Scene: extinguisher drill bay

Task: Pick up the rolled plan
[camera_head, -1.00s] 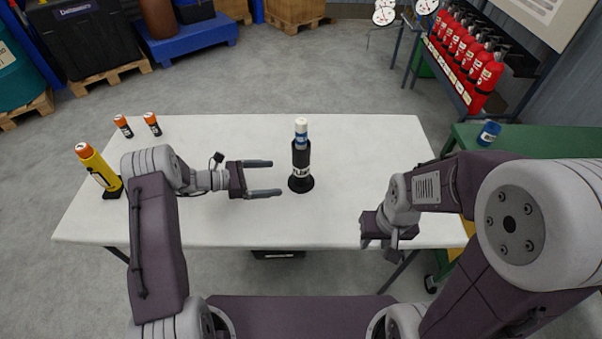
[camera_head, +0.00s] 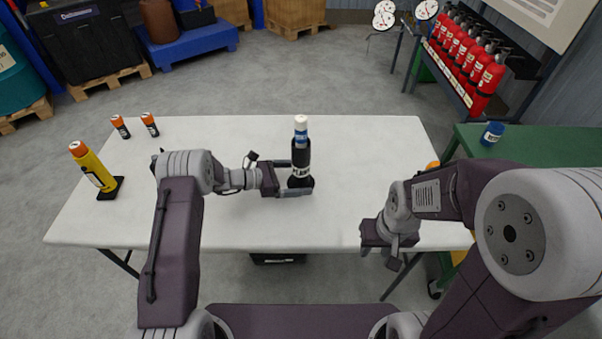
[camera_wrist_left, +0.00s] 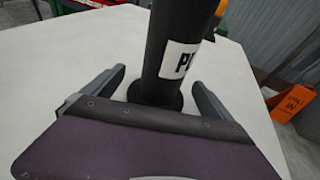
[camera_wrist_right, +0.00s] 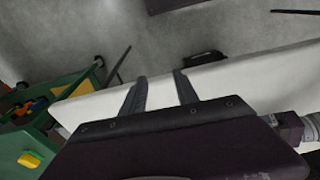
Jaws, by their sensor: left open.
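The rolled plan (camera_head: 301,131), white-topped with a blue band, stands upright in a black tube-shaped holder (camera_head: 300,154) with a round base and a white label. My left gripper (camera_head: 298,178) is open, low over the table, with one finger on each side of the holder. In the left wrist view the holder (camera_wrist_left: 170,60) rises between the parted fingers, with gaps beside it; the plan's top is out of that frame. My right gripper (camera_head: 379,256) is open and empty near the table's front edge; its parted fingers show in the right wrist view (camera_wrist_right: 160,92).
The white table (camera_head: 220,225) has a yellow cylinder with an orange top (camera_head: 92,167) at left and two small orange-capped cylinders (camera_head: 120,127) behind it. A green bench (camera_head: 540,140) with a blue roll (camera_head: 491,133) is at right.

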